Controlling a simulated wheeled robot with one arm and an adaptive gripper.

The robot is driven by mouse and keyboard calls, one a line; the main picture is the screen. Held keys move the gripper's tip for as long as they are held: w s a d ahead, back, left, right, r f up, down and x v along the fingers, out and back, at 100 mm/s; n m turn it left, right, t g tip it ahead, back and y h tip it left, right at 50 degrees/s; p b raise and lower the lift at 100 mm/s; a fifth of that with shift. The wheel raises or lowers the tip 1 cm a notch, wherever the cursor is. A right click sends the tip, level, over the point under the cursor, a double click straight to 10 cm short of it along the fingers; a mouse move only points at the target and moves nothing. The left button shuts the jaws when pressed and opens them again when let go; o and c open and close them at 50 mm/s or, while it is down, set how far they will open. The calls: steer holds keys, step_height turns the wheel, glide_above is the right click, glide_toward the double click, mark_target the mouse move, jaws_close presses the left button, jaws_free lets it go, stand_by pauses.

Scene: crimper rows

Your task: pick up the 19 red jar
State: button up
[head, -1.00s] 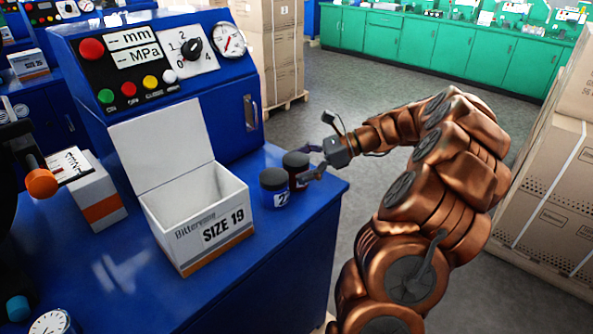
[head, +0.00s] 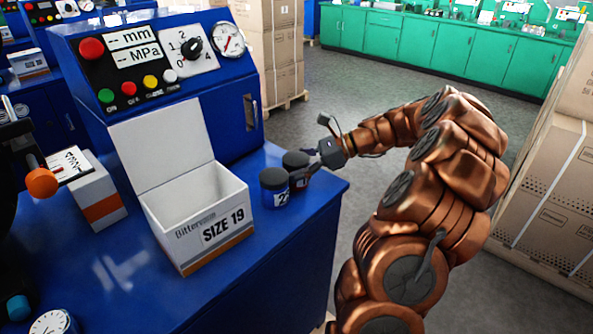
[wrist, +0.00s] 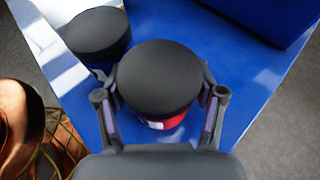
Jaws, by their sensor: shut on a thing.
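The red jar (wrist: 168,123) has a wide black lid and stands on the blue bench top near its right edge. In the head view the red jar (head: 296,160) is partly hidden behind a blue jar (head: 274,188) with a black lid and a white label starting with 2. My gripper (wrist: 160,98) is shut on the red jar, one finger on each side just below the lid. In the head view my gripper (head: 307,166) reaches it from the right. The red jar's number cannot be read.
The blue jar's lid (wrist: 96,34) is close beside the held jar. An open white box marked SIZE 19 (head: 190,236) stands left of the jars. A blue control console (head: 150,100) rises behind.

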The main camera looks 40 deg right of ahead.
steer(key=c, duration=0.5)
steer(key=shift+r, duration=0.1)
